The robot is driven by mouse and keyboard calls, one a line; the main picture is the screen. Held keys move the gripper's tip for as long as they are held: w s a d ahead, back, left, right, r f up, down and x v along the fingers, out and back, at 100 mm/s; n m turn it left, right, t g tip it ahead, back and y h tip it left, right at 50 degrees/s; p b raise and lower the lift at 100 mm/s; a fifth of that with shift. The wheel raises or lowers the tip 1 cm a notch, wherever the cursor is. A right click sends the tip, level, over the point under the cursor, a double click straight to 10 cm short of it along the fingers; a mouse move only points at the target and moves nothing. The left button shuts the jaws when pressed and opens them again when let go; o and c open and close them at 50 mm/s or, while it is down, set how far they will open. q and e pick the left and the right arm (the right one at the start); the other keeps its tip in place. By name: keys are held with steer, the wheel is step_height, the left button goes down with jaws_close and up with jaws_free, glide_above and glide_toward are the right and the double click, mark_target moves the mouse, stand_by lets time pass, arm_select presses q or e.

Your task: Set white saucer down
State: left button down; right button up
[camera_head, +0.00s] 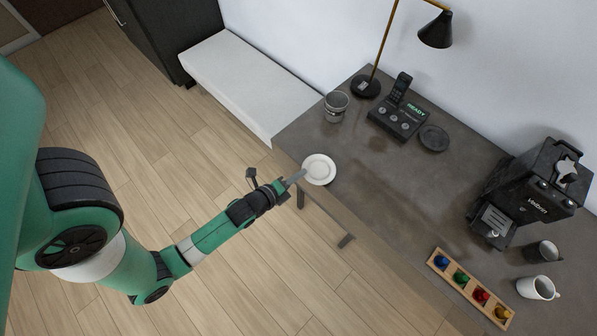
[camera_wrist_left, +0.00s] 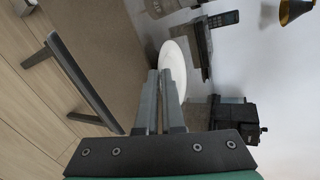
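The white saucer (camera_head: 319,169) is at the left front corner of the grey vanity top (camera_head: 383,190). It looks roughly level; I cannot tell whether its underside touches the top. My left gripper (camera_head: 300,177) reaches it from the left, with its fingertips at the saucer's near rim. In the left wrist view the two fingers (camera_wrist_left: 160,75) are close together, with the saucer (camera_wrist_left: 175,58) rim between their tips, so the gripper looks shut on it. The fingers hide part of the saucer there. My right gripper is not in view.
A grey metal cup (camera_head: 335,106), a lamp (camera_head: 366,87), a phone dock (camera_head: 399,119) and a dark round coaster (camera_head: 433,138) stand at the back. A coffee machine (camera_head: 540,190), a white mug (camera_head: 537,288) and a wooden capsule tray (camera_head: 470,288) are right. The middle is clear.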

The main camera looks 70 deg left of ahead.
arm_select(q)
steer(key=shift+f, duration=0.25)
steer(key=shift+f, duration=0.1)
steer(key=c, duration=1.4)
jaws_free()
steer(key=shift+c, duration=0.2)
steer(key=o, duration=0.4)
